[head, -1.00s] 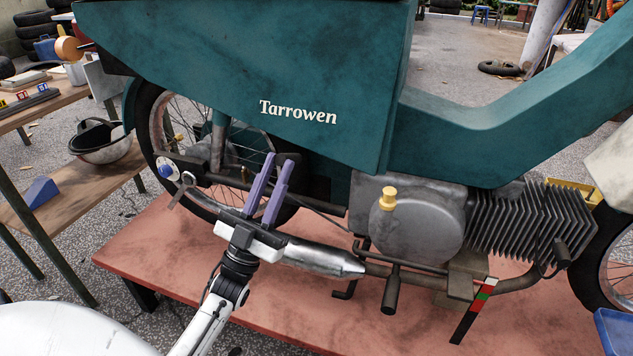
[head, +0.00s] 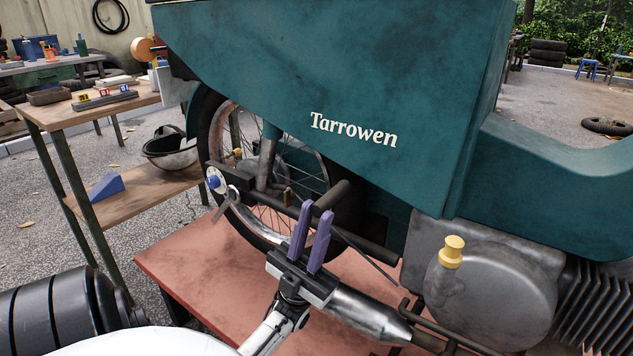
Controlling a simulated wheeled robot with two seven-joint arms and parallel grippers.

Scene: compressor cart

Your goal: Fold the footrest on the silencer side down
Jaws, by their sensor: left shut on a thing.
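The footrest (head: 333,195) is a dark round peg on the bike's lower frame, above the chrome silencer (head: 362,312). It slants up and to the right. My left gripper (head: 312,228) has its two purple fingers shut on it, one on each side. The fingers hide its lower part and its hinge. My right gripper is not in view.
The teal motorcycle (head: 330,85) stands on a red platform (head: 190,262). A wooden bench (head: 140,100) and a lower shelf with a blue wedge (head: 106,187) stand at the left. The engine cover (head: 505,310) with a yellow cap (head: 452,250) is at the right.

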